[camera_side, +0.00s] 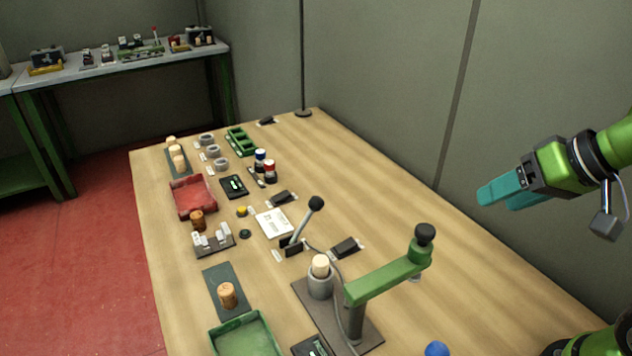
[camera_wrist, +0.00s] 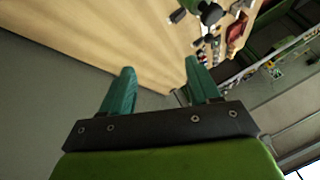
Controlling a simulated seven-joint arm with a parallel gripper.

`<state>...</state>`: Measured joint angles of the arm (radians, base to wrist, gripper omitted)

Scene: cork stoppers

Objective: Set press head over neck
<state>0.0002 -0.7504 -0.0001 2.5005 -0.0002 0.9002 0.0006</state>
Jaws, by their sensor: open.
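The press stands at the near part of the table. Its green swing arm (camera_side: 385,277) runs from a grey post to a head (camera_side: 420,250) with a black knob on top. The head points right, away from the grey neck holder (camera_side: 320,286). A pale cork (camera_side: 320,265) stands upright in the top of the holder. Holder and post share a dark base plate (camera_side: 368,339). My gripper (camera_side: 495,198) is open and empty, high in the air to the right of the press. Its two teal fingers stand apart in the wrist view (camera_wrist: 160,66).
A lever (camera_side: 303,222) with a black ball knob stands behind the neck holder. A green tray (camera_side: 250,318), a red tray (camera_side: 172,197), loose corks and small parts line the left side. The table's right side is mostly bare, beside the grey wall.

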